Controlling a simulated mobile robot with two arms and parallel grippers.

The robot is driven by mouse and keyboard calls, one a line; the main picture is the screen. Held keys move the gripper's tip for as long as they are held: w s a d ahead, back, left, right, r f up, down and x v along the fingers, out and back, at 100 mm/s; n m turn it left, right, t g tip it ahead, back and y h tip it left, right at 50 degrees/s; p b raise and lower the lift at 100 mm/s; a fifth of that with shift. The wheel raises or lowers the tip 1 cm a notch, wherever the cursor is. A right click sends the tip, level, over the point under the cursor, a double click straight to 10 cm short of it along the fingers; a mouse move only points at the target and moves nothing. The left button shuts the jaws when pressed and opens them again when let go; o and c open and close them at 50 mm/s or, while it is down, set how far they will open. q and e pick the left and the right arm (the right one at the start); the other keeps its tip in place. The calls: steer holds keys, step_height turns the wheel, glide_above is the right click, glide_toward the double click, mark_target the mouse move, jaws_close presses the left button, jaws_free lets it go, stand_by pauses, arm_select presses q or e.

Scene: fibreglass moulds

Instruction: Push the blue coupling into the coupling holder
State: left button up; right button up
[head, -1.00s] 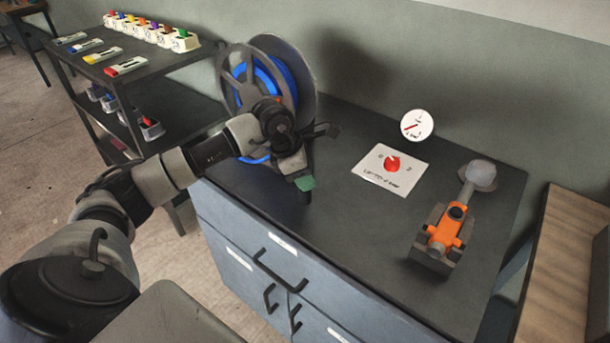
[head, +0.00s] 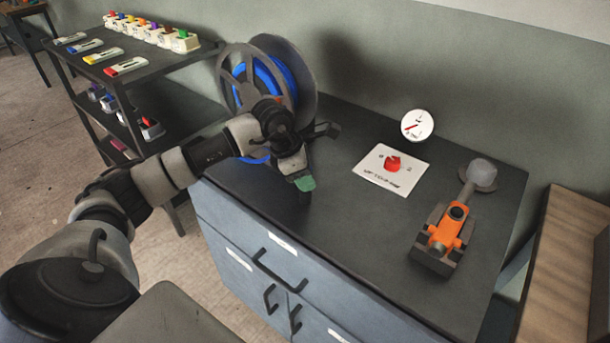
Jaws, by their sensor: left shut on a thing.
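My left gripper (head: 302,185) points down over the left part of the dark worktop, in front of the hose reel. It is shut on a small dark piece that is mostly hidden; a green patch shows at the fingertips. I cannot tell whether this piece is the blue coupling, and no blue coupling shows clearly elsewhere. An orange fitting (head: 445,232) sits in a dark block (head: 432,262) on the right of the worktop, well apart from the gripper. I cannot tell whether that block is the coupling holder. My right gripper is not in view.
A reel (head: 296,65) with blue hose stands behind my left wrist. A white card with a red knob (head: 392,163) lies mid-worktop, and a round gauge (head: 417,125) is behind it. A shelf rack (head: 150,65) stands at the left. The worktop's front middle is clear.

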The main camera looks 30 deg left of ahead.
arm_select(q)
steer(key=shift+f+b, duration=0.4)
steer(key=shift+f, duration=0.15)
steer(key=o, duration=1)
steer(key=shift+r, duration=0.1)
steer(key=b+v, duration=0.1)
steer(key=v, duration=0.9)
steer(key=shift+s+a+r, duration=0.1)
steer(key=shift+a+r, duration=0.05)
steer(key=shift+r, duration=0.15)
